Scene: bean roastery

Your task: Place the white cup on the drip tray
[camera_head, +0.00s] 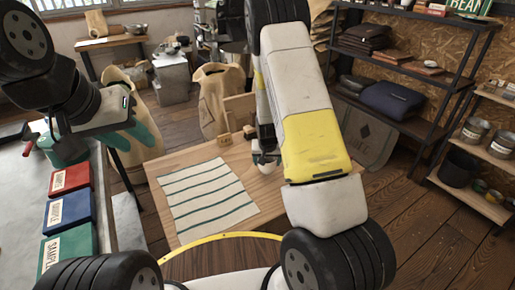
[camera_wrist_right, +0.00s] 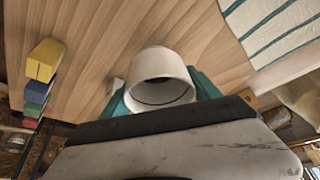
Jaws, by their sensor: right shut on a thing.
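The white cup (camera_wrist_right: 160,68) is between the teal fingers of my right gripper (camera_wrist_right: 160,92) in the right wrist view, its round mouth facing the camera. My right gripper is shut on it, over the wooden table (camera_wrist_right: 95,50). I cannot identify the drip tray in either view.
A striped cloth (camera_head: 205,195) lies on the wooden table, with small wooden blocks (camera_head: 225,139) near its back edge. Red, blue and green sample boxes (camera_head: 68,212) stand on the grey counter at left. Shelves (camera_head: 420,70) line the right wall. A sack (camera_head: 218,95) stands behind the table.

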